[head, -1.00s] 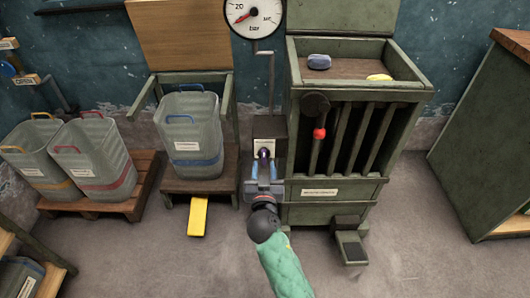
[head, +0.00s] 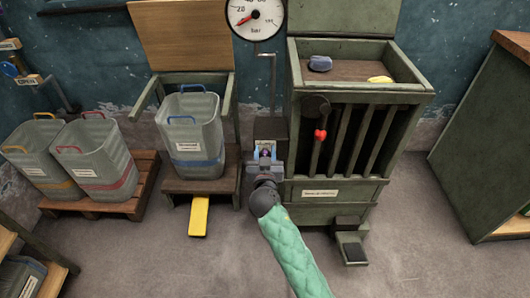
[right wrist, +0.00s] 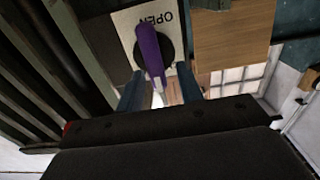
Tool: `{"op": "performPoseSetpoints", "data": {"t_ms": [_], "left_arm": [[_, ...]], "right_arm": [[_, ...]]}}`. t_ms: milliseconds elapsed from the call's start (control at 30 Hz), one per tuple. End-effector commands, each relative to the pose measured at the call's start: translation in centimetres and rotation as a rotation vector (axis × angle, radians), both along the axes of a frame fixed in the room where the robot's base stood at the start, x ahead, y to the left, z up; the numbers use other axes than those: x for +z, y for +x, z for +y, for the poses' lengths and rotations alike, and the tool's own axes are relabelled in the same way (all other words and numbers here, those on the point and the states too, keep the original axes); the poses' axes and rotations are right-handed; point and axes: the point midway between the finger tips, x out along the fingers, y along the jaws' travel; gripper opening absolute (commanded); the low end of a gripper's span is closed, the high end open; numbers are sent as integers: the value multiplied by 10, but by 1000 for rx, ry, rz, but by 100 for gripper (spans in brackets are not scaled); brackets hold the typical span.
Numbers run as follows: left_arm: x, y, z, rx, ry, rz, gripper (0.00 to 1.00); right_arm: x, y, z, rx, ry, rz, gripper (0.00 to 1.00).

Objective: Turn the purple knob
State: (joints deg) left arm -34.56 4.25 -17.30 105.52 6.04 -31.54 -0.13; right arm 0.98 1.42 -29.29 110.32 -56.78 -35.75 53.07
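The purple knob (head: 265,150) sits on a small plate at the left side of the green slatted cabinet, below the gauge. In the right wrist view the knob (right wrist: 150,50) is an elongated purple handle on a black round base, on a white plate (right wrist: 125,20) that reads OPEN upside down. My right gripper (head: 265,167) is right in front of the knob. In the wrist view its two blue fingers (right wrist: 160,82) are apart, with the knob's near end between the tips and a gap visible at its right. My left gripper is not in view.
The green cabinet (head: 330,215) with a red-tipped lever (head: 320,135) stands close on the right, with a foot pedal (head: 352,252) below. A grey bin with a blue band (head: 190,135) stands on a low stand to the left. A round gauge (head: 256,17) hangs above.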

Motion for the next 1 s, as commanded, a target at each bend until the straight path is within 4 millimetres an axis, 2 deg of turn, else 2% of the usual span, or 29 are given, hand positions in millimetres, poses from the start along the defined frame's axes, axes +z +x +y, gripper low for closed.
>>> {"op": "performPoseSetpoints", "data": {"t_ms": [133, 167, 333, 733, 1000], "left_arm": [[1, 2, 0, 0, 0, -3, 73], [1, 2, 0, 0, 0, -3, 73], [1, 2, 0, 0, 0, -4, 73], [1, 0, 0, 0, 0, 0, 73], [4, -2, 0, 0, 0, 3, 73]], "right_arm": [[0, 0, 0, 0, 0, 0, 36], [0, 0, 0, 0, 0, 0, 32], [0, 0, 0, 0, 0, 0, 0], [-1, -1, 1, 0, -32, 2, 0], [-2, -1, 5, -1, -184, 3, 0]]}}
